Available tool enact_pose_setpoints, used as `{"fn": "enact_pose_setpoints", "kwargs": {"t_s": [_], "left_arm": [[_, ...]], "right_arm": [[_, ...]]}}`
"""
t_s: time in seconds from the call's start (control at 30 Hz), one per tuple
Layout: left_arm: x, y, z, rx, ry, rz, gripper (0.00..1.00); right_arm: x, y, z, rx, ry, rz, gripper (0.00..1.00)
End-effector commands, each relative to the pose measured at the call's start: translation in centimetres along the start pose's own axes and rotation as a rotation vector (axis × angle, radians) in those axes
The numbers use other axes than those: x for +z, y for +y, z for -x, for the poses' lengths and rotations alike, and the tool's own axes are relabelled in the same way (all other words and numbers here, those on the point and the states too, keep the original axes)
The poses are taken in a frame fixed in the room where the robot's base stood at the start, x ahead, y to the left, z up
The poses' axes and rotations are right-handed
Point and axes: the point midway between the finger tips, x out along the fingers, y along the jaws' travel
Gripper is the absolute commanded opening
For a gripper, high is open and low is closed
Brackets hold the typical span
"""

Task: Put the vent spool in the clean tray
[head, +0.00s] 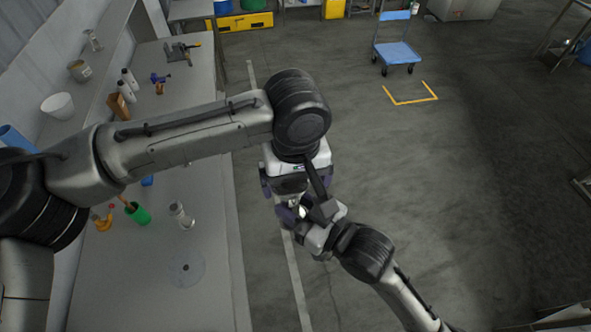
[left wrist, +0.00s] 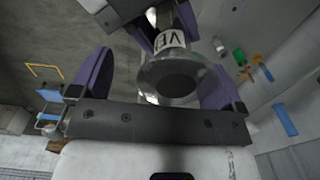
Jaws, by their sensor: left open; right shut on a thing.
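The vent spool (left wrist: 172,75) is a metallic flanged piece with a white band showing the letters "VE" in the left wrist view. Its round flange faces that camera, between the spread purple fingers of my left gripper (left wrist: 158,68). That gripper is open, with gaps visible beside the flange. My right gripper (left wrist: 163,22) is shut on the spool at its far end. In the head view my left gripper (head: 282,200) and right gripper (head: 312,216) meet over the floor beside the bench, mostly hiding the spool (head: 303,211). I cannot pick out the clean tray.
The long grey bench (head: 215,290) at left holds a green cup (head: 138,213), a small jar (head: 181,215) and a clear round dish (head: 186,268). A white bowl (head: 58,105) stands farther back. A blue cart (head: 397,52) stands on the open floor at right.

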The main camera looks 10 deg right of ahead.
Motion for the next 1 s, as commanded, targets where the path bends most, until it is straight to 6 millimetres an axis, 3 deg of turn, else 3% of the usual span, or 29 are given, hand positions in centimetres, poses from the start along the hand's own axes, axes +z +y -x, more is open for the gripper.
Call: {"fn": "enact_pose_setpoints", "kwargs": {"t_s": [0.3,0.87,0.9,1.0], "left_arm": [[0.01,-0.01,-0.10,0.000,0.000,0.000,0.93],[0.14,0.25,-0.09,0.005,0.000,-0.005,0.39],[0.14,0.27,-0.05,0.006,0.000,-0.005,0.35],[0.13,0.26,-0.06,0.005,0.000,-0.005,0.26]], "right_arm": [[-0.05,0.00,0.00,0.000,0.001,0.000,0.05],[-0.10,-0.28,-0.04,-0.007,0.003,0.001,0.07],[-0.12,-0.31,-0.04,-0.007,0.003,0.001,0.42],[-0.14,-0.29,-0.03,-0.007,0.004,0.002,0.52]]}}
